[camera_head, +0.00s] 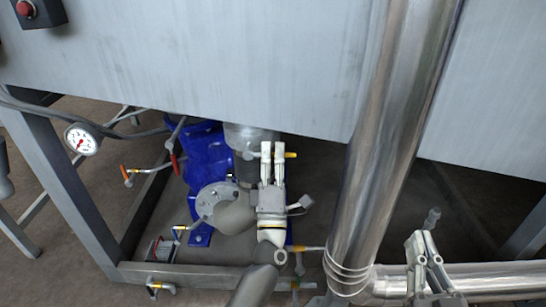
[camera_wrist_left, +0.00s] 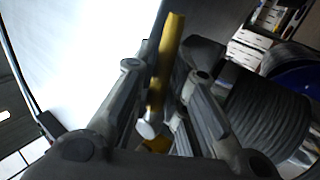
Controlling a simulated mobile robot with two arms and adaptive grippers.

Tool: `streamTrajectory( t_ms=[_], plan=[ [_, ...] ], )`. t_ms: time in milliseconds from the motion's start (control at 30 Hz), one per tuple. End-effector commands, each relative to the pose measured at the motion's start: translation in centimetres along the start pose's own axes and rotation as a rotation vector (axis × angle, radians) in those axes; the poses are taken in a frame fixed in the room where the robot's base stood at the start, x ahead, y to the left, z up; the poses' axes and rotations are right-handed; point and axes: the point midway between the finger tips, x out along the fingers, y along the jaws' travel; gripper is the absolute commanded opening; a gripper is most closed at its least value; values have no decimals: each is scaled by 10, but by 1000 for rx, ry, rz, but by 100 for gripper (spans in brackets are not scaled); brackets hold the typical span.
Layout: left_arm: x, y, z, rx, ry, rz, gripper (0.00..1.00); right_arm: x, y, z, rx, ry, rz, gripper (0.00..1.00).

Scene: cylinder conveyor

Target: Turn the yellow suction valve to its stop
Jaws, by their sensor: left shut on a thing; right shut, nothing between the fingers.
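A yellow valve handle (camera_head: 291,155) sticks out to the right of my left gripper's fingertips, under the edge of the grey tank. In the left wrist view the yellow handle (camera_wrist_left: 168,50) stands between the two fingers, with a silver bolt-like end (camera_wrist_left: 147,127) near the palm. My left gripper (camera_head: 272,148) is shut on this handle; the valve body is mostly hidden behind the gripper. My right gripper (camera_head: 424,237) is shut and empty, at the lower right in front of the horizontal steel pipe.
A thick steel pipe (camera_head: 385,130) rises right of my left gripper. A blue pump (camera_head: 207,155) stands left of it. Other small yellow handles (camera_head: 180,229) and red handles (camera_head: 174,165) sit around. A pressure gauge (camera_head: 81,139) is at left. The grey tank wall (camera_head: 190,60) hangs above.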

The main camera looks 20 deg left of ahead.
Motion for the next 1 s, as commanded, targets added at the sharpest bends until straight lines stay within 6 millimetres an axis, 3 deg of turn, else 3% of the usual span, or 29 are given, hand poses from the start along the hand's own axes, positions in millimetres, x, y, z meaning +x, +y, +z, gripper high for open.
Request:
streamTrajectory(
  t_ms=[467,500,633,1000],
  plan=[
    [2,2,-1,-18,11,3,0,1,0,0,0,0,-1,0],
    [2,2,-1,-18,11,3,18,1,0,0,0,0,-1,0],
    [2,2,-1,-16,10,3,34,1,0,0,1,-2,-1,0],
    [-2,0,0,-11,7,0,36,1,-1,1,-1,-3,-3,0]
  ],
)
